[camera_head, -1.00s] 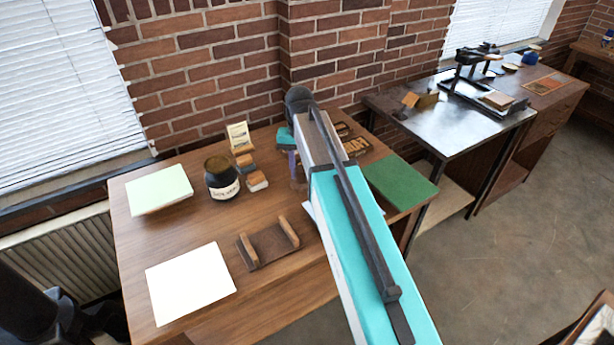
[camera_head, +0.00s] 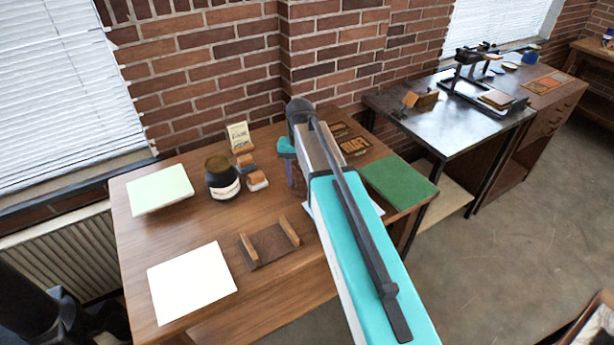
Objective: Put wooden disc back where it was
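I cannot make out a wooden disc in the view; my arm covers part of the near table (camera_head: 205,285). My teal and grey arm reaches from the bottom right over this table. My gripper (camera_head: 290,178) is mostly hidden behind the arm, just right of the small wood-topped blocks (camera_head: 256,180). Only a bit of teal and purplish wrist shows there. I cannot tell whether it is open or shut, or whether it holds anything.
Around the arm are a dark labelled jar (camera_head: 221,178), a small card (camera_head: 239,137), a wooden holder (camera_head: 269,245), white paper (camera_head: 192,282), a pale pad (camera_head: 160,188), a green mat (camera_head: 399,183) and type blocks (camera_head: 351,143). A metal-topped table with a press (camera_head: 478,85) stands right.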

